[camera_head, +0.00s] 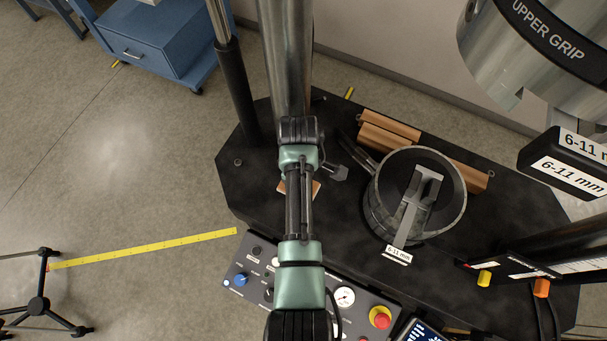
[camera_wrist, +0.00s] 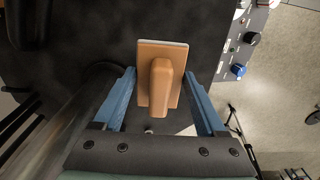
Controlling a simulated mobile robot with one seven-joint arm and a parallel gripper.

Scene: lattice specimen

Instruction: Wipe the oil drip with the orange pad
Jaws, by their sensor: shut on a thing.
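The orange pad (camera_wrist: 145,95) is a flat tan-orange plate with a raised block handle and a pale edge at its far end. In the head view the pad (camera_head: 314,189) shows only in part, beside and under my arm, over the black machine table (camera_head: 255,185). My arm hides most of the gripper there. I cannot make out the oil drip in either view; it may be hidden or blend with the dark surface. Contact between pad and table cannot be told.
A metal ring-shaped pot (camera_head: 373,208) with a grip part inside stands right of my arm. Wooden blocks (camera_head: 390,130) lie behind it. A steel column rises behind my arm. A control panel (camera_head: 255,270) with a red button (camera_head: 381,320) lines the front edge. The table's left part is clear.

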